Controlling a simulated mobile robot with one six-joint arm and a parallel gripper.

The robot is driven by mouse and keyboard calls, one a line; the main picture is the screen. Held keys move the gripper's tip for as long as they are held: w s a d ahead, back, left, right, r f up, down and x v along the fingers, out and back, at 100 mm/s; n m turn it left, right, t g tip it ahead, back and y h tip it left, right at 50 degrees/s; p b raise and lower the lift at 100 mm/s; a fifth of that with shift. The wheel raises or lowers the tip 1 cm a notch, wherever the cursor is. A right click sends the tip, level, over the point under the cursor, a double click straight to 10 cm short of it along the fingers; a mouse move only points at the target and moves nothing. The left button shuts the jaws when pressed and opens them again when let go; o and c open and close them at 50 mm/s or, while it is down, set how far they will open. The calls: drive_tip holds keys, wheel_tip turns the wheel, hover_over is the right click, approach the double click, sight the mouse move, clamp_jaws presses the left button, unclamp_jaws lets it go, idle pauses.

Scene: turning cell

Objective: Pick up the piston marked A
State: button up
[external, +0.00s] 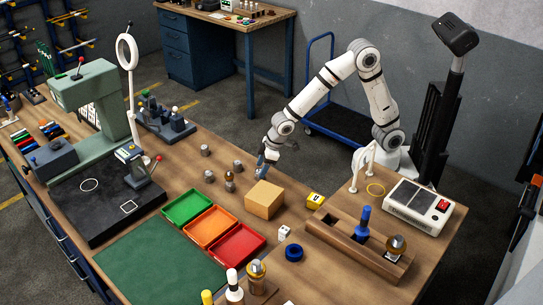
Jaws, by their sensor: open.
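Several small grey cylinders that look like pistons stand on the wooden bench in the external view: one at the back (206,150), one to its right (238,166), one at the left (209,176) and a brownish one in front (229,186). They are too small for me to read any letter, so I cannot tell which is marked A. My gripper (261,173) is low over the bench, right of the cylinders and just behind the cardboard box. It is open and apart from the cylinders. Its fingertips are small and hard to make out.
The cardboard box (264,200) stands right in front of my gripper. Green (187,208), orange (210,228) and red (237,246) trays lie in front of the cylinders. A green press (95,95) stands left.

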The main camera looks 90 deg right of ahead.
sight(259, 171)
drive_tip(key=shift+x, duration=1.55)
drive_tip(key=c, duration=1.1)
drive_tip(key=shift+r, duration=0.1)
